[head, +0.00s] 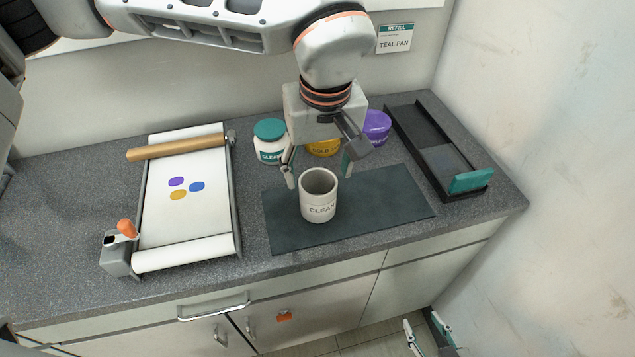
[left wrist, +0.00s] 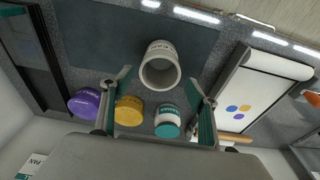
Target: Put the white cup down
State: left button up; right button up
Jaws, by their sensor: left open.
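The white cup (head: 318,205), marked "CLEAN", stands upright on the dark mat (head: 385,205) on the counter. Its open mouth faces up and looks empty. My left gripper (head: 318,173) is open just behind and above the cup, one finger toward each side, with no visible grip on it. In the left wrist view the cup (left wrist: 160,68) shows just beyond and between the spread fingertips (left wrist: 160,78). My right gripper (head: 426,331) is low at the bottom right, below the counter front, with its fingers apart and nothing between them.
Behind the gripper stand a teal-lidded jar (head: 270,142), a yellow jar (head: 323,148) and a purple jar (head: 376,127). A black tray (head: 410,132) with a teal block (head: 470,181) is at right. A paper-roll board (head: 187,222) is at left. The mat's right part is clear.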

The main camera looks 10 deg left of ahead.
pick_arm(q)
jog(key=r, duration=0.3)
jog(key=shift+s, duration=0.25)
pick_arm(e)
jog(key=shift+s+f, duration=0.15)
jog(key=shift+s, duration=0.15)
jog(key=shift+w, duration=0.15)
